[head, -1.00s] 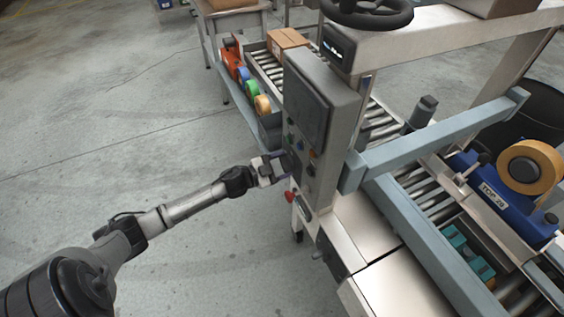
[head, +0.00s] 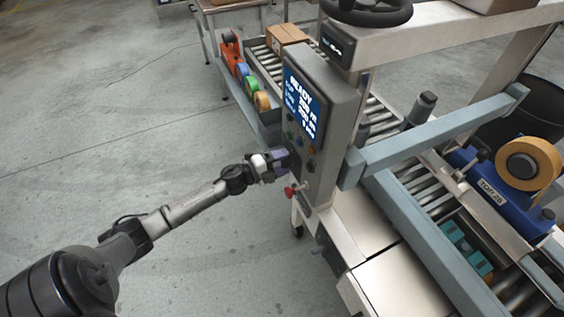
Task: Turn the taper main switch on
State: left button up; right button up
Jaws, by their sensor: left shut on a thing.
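The taper's control box (head: 325,140) stands at the middle of the head view. Its screen (head: 305,105) is lit blue and reads READY with lines of numbers. Small buttons (head: 299,141) and a red handle or knob (head: 290,191) sit below the screen. My left gripper (head: 283,160) is at the panel's left edge, below the screen, shut on a small part there. The main switch is hidden behind the fingers, so its position cannot be read. My right gripper is not in view.
Tape rolls (head: 252,88) and an orange dispenser (head: 231,50) sit on a shelf behind. A cardboard box (head: 284,36) is on the roller conveyor (head: 268,60). A blue-grey side rail (head: 430,140) and a blue tape head (head: 500,185) are at right. The floor at left is clear.

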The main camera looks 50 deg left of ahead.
pick_arm(q)
jog(key=shift+m, duration=0.8)
jog(key=o, duration=0.9)
jog(key=shift+s, duration=0.1)
jog(key=shift+p+v, duration=0.3)
jog(key=shift+v, duration=6.55)
